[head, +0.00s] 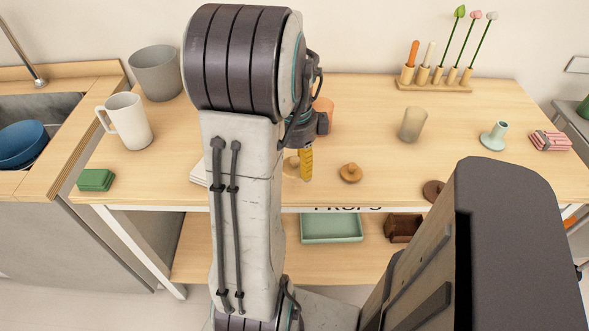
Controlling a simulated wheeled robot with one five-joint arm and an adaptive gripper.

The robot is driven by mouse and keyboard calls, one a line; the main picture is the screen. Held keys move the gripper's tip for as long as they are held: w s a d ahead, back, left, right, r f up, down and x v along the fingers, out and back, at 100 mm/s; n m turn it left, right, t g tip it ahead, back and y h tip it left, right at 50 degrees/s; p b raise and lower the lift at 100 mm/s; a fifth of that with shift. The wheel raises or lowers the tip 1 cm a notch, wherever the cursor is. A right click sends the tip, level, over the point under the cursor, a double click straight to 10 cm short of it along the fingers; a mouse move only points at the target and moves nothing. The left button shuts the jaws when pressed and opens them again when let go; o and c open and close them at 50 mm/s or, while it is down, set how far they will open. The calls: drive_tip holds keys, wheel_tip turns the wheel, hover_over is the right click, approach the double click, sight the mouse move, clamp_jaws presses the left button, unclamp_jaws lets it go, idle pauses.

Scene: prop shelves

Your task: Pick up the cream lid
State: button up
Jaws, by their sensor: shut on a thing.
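My gripper (306,163) is low over the table's front part, its yellow finger pointing down. A pale round thing, which looks like the cream lid (292,168), shows just left of the finger, and my gripper is shut on it. My arm hides much of the lid and the other finger. I cannot tell whether the lid touches the tabletop. A tan wooden lid (350,173) with a knob lies to the right of my gripper, apart from it.
A brown lid (433,190) lies near the front edge. A beige cup (413,124), a pale green vase (494,136), a white mug (127,121), a grey pot (156,72) and a green block (96,180) stand around. A green tray (332,228) is on the lower shelf.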

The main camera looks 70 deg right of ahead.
drive_tip(key=s+a+r+p, duration=0.5)
drive_tip(key=s+a+r, duration=0.2)
drive_tip(key=r, duration=0.1)
drive_tip(key=shift+s+a+r+p, duration=0.25)
drive_tip(key=shift+s+a+p, duration=0.1)
drive_tip(key=shift+s+a, duration=0.05)
